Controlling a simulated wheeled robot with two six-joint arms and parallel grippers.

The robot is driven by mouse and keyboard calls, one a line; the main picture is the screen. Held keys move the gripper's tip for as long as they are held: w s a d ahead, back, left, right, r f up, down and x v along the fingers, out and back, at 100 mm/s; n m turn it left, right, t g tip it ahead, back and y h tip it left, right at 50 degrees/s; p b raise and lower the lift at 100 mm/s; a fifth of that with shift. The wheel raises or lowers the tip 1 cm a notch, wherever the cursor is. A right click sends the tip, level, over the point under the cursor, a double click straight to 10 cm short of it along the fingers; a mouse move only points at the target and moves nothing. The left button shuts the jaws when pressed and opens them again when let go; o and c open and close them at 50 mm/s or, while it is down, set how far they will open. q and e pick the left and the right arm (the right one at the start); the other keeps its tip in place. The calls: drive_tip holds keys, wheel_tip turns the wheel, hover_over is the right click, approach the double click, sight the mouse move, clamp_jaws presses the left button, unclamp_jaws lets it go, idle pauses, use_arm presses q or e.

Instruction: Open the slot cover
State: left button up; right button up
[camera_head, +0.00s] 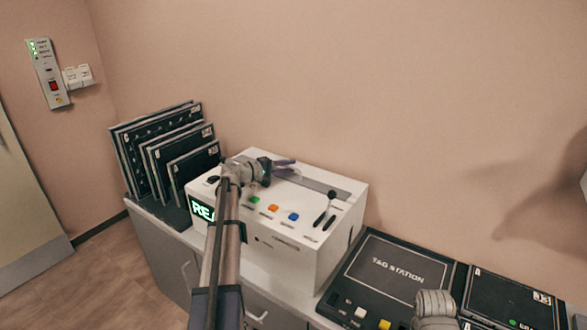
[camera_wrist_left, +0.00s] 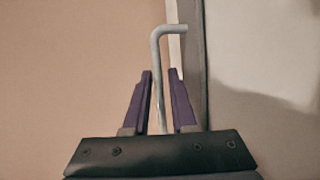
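A white machine (camera_head: 275,255) stands on the counter with a lit green display. A long grey strip (camera_head: 322,184), which looks like the slot cover, lies along the back of its top. It seems to show as a grey band (camera_wrist_left: 191,65) in the left wrist view. My left gripper (camera_head: 292,167) is over the strip's left part. In the left wrist view its purple fingers (camera_wrist_left: 160,73) are open, on either side of a bent grey rod handle (camera_wrist_left: 157,62); contact cannot be told. My right arm shows at the lower right, its fingers out of view.
Coloured buttons (camera_head: 273,208) and dark levers (camera_head: 325,210) are on the machine's top. Dark panels (camera_head: 195,165) stand in a rack at its left. A tag station (camera_head: 385,268) and another dark panel (camera_head: 510,297) lie to its right. The wall is close behind.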

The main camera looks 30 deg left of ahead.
use_arm(q)
drive_tip(key=x, duration=0.2)
drive_tip(key=shift+w+d, duration=0.1)
drive_tip(key=shift+w, duration=0.15)
clamp_jaws()
idle(1.2)
